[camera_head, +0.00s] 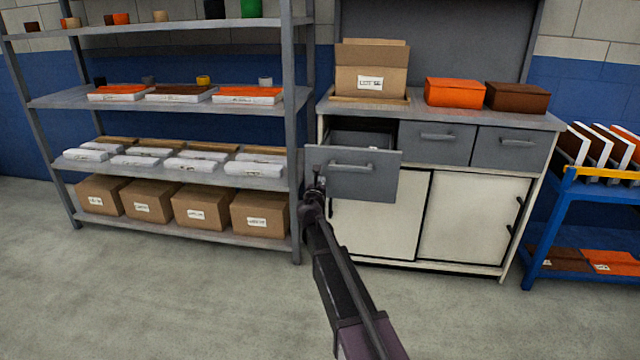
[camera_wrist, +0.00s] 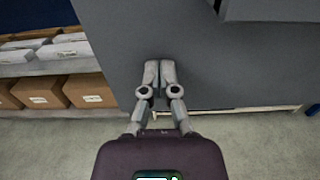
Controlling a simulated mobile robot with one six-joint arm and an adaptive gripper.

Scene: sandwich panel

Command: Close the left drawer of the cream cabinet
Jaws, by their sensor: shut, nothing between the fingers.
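The cream cabinet (camera_head: 475,220) has a grey top and a row of grey drawers. Its left drawer (camera_head: 378,180) is pulled out, and its front stands well forward of the other two drawer fronts. My gripper (camera_head: 318,186) is at the lower left part of this drawer front, below and left of its bar handle (camera_head: 350,166). In the wrist view the shut, empty fingers (camera_wrist: 160,66) point at the grey drawer front (camera_wrist: 120,35), which fills the upper middle. I cannot tell whether the fingertips touch it.
A grey shelf rack (camera_head: 170,240) with cardboard boxes stands close on the left. A blue cart (camera_head: 538,250) stands to the right. An open carton (camera_head: 372,70), an orange box (camera_head: 456,92) and a brown box (camera_head: 517,97) sit on the cabinet top. The floor in front is clear.

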